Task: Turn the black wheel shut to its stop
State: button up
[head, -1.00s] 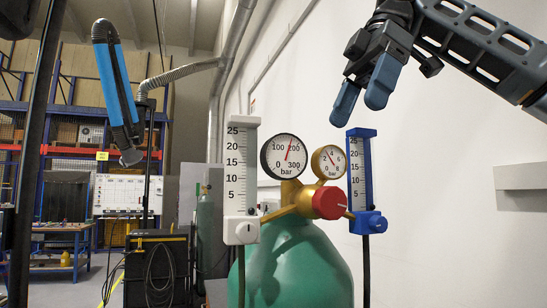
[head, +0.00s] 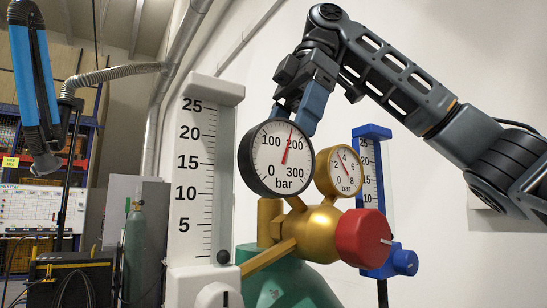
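I cannot make out a black wheel; the area behind the large gauge is hidden. The large round gauge (head: 270,165) has a black rim and a red needle near 200 bar. It sits by a brass valve body (head: 269,218) above the green cylinder (head: 290,287). My gripper (head: 302,108) points down behind the large gauge, with its blue fingers partly showing above the rim. The gauge hides the fingertips, so I cannot tell whether they touch or hold anything.
A smaller gold gauge (head: 339,172) and a red knob (head: 363,238) sit to the right. A white flowmeter (head: 197,180) stands in front at left, a blue flowmeter (head: 372,165) behind at right. A pale wall (head: 465,60) lies behind my arm.

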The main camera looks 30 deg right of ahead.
jog(key=x, duration=0.5)
jog(key=c, duration=1.1)
jog(key=shift+o, duration=0.2)
